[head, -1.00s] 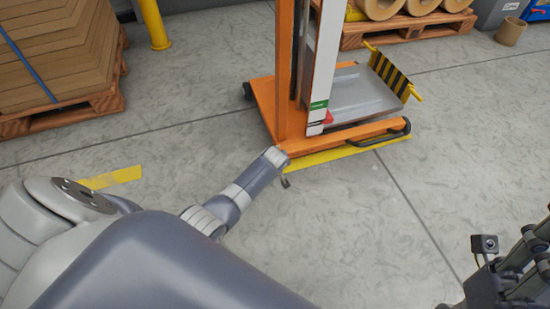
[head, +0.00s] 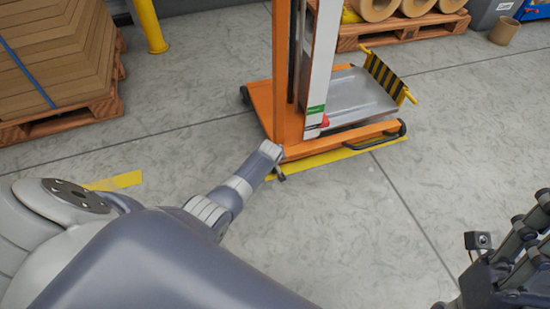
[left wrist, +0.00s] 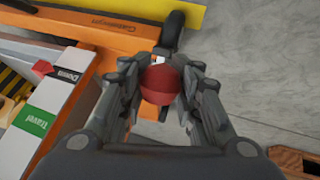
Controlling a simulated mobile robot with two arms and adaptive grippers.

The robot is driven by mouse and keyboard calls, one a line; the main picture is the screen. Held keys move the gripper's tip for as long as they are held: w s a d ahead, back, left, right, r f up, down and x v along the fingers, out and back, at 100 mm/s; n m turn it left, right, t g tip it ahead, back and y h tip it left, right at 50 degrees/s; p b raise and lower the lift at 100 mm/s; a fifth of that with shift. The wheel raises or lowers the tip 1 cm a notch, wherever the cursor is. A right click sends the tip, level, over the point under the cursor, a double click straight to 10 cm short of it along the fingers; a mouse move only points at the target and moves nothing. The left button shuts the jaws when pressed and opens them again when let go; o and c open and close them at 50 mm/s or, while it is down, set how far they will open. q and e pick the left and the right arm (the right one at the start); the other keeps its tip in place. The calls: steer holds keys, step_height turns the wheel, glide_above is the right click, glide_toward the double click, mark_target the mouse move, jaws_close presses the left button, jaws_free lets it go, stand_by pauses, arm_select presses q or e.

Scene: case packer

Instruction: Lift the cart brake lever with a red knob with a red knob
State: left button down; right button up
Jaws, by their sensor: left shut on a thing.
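The orange cart (head: 291,120) has an upright mast and a grey platform. Its red knob (left wrist: 160,84) shows in the left wrist view as a round ball between the fingers of my left gripper (left wrist: 160,75). The gripper is shut on the knob, with a finger on each side. The lever under the knob is mostly hidden. In the head view my left arm reaches to the cart's front base, and its wrist hides the knob and most of the gripper. My right gripper (head: 515,262) is at the lower right edge, away from the cart; its opening is unclear.
A pallet of stacked boards (head: 55,75) stands at the left, near a yellow post (head: 150,25). A pallet with rolls (head: 400,28) stands behind the cart. A black-and-yellow striped panel (head: 384,76) rises at the platform's far end. The floor right of the cart is clear.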

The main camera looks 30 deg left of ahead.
arm_select(q)
steer(key=shift+w+a+r, duration=0.25)
steer(key=shift+a+r, duration=0.15)
steer(key=shift+a, duration=0.05)
steer(key=c, duration=1.5)
jaws_free()
steer(key=o, duration=0.3)
steer(key=shift+s+r, duration=0.1)
steer(key=shift+r, duration=0.05)
steer(key=shift+o, duration=0.2)
steer(key=shift+s+d+f, duration=0.1)
steer(key=shift+f, duration=0.1)
steer(key=shift+d+r, duration=0.1)
steer(key=shift+d, duration=0.05)
steer(key=shift+v, duration=0.8)
steer(key=v, duration=1)
steer(key=shift+s, duration=0.2)
